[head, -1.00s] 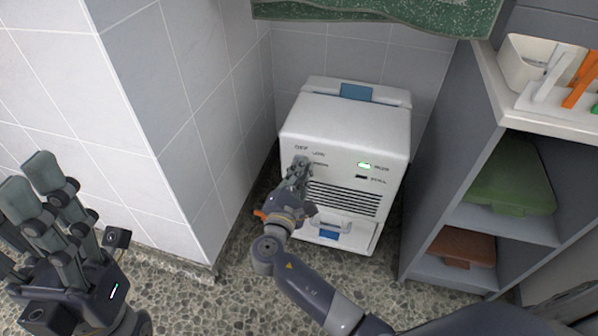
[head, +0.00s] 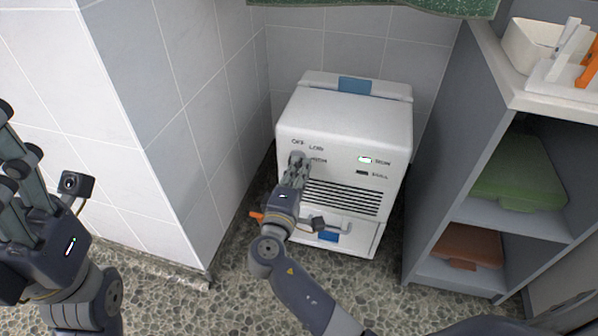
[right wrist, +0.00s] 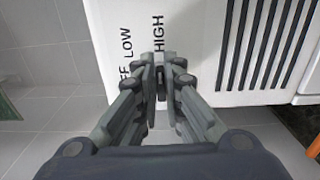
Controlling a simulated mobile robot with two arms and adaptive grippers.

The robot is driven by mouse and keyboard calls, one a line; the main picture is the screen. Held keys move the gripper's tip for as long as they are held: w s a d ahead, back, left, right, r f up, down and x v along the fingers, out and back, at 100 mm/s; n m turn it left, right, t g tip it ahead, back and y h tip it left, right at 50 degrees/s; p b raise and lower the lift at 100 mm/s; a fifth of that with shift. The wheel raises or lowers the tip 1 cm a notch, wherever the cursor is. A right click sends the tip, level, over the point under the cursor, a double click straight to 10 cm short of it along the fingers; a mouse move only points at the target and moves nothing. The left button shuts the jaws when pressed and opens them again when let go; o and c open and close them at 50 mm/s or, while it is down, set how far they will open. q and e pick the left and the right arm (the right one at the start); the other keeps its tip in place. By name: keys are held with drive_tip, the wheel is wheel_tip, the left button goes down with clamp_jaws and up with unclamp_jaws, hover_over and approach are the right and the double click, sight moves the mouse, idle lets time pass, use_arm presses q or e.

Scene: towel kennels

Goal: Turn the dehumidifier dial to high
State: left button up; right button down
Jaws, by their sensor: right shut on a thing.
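The white dehumidifier (head: 345,125) stands on the floor in the corner. Its front carries the labels OFF, LOW and HIGH around the dial, which also show in the right wrist view, with OFF partly hidden. My right gripper (head: 297,160) is at the dial, below OFF and left of HIGH. In the right wrist view its fingers (right wrist: 160,80) are shut on the dark dial, mostly hidden between them; I cannot tell where it points. My left gripper (head: 14,165) is at the left edge, partly cut off, away from the dehumidifier.
A tiled wall corner (head: 140,110) juts out at the left.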

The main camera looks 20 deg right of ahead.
drive_tip(key=shift+f, duration=0.1)
idle(0.5)
drive_tip(key=c, duration=1.7)
unclamp_jaws()
drive_tip(key=v, duration=1.2)
